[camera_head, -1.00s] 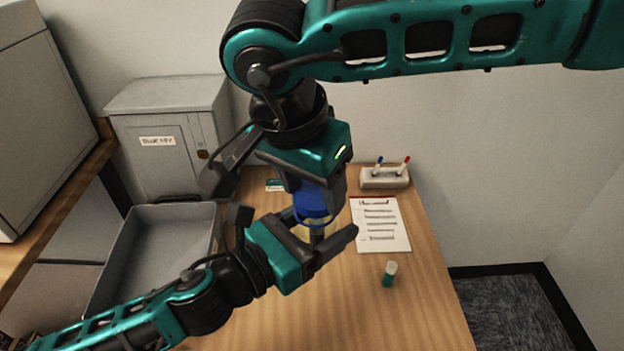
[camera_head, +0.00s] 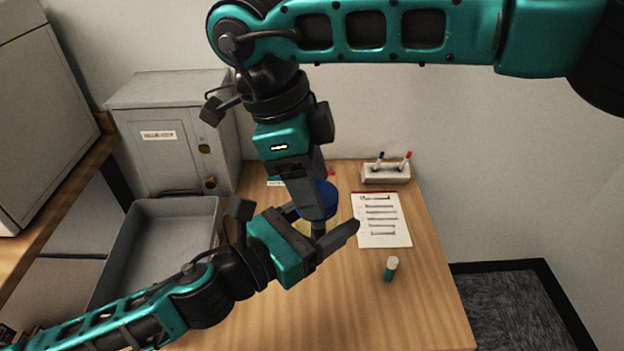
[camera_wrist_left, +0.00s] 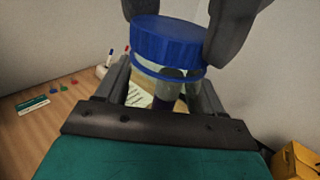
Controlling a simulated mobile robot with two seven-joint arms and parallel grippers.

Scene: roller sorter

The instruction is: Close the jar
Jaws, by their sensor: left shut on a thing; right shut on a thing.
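The jar is a clear vessel (camera_wrist_left: 150,88) between the fingers of my left gripper (camera_head: 322,224), which is shut on it above the table. Its blue ribbed lid (camera_head: 317,203) is at the jar's mouth and also shows in the left wrist view (camera_wrist_left: 168,42). My right gripper (camera_head: 308,190) comes down from above and is shut on the lid, with a dark finger on each side of it in the left wrist view. I cannot tell how tightly the lid is seated. Fingers hide much of the jar.
A grey tray (camera_head: 205,207) lies left of the grippers, before a grey cabinet (camera_head: 170,135). A pen holder (camera_head: 385,174), a printed sheet (camera_head: 393,240) and a small green tube with a white cap (camera_head: 390,270) are on the right of the table (camera_head: 350,315). The front is clear.

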